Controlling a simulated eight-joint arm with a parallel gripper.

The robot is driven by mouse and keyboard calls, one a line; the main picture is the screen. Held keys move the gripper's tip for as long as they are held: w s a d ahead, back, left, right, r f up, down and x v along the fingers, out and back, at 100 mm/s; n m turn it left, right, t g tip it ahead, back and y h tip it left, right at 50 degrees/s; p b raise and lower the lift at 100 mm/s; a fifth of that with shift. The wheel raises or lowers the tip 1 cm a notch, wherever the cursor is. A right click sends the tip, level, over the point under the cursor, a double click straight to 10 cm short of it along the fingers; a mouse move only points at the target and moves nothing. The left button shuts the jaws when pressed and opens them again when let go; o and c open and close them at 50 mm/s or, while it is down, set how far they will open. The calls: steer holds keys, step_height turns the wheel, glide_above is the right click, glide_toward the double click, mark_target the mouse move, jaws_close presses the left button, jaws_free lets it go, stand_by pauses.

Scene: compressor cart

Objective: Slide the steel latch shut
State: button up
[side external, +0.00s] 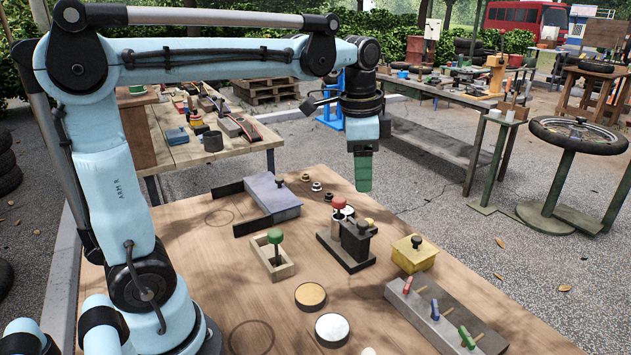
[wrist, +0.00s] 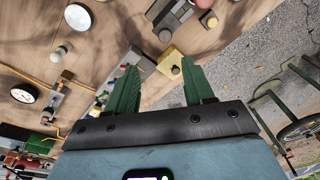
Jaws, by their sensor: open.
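I cannot tell for certain which piece is the steel latch. A dark metal fixture (side external: 348,246) with a red knob and an upright block stands mid-bench in the side view. A grey-blue metal block (side external: 272,194) with a black knob lies behind it to the left, beside black bars. My gripper (side external: 364,188) points down in the air above the bench's far edge, apart from both. In the wrist view its green fingers (wrist: 159,66) are spread and empty. A dark grey fixture (wrist: 178,18) shows beyond them, with a red knob at the top edge.
A yellow box (side external: 414,254) with a black knob sits right of the fixture; it also shows near the fingertips (wrist: 169,62). A grey strip (side external: 446,319) with coloured levers lies at front right. A wooden tray (side external: 272,262) holds a green knob. Two round discs lie in front.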

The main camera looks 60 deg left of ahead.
mark_target(363, 222)
steer(key=shift+m+g, duration=0.7)
steer(key=shift+m, duration=0.2)
steer(key=f, duration=0.3)
steer(key=w+f, duration=0.1)
steer(key=f, duration=0.3)
steer(key=w+a+f, duration=0.1)
steer(key=f, duration=0.3)
steer(key=shift+f, duration=0.25)
steer(key=shift+c, duration=0.3)
jaws_close()
steer(key=shift+a, duration=0.1)
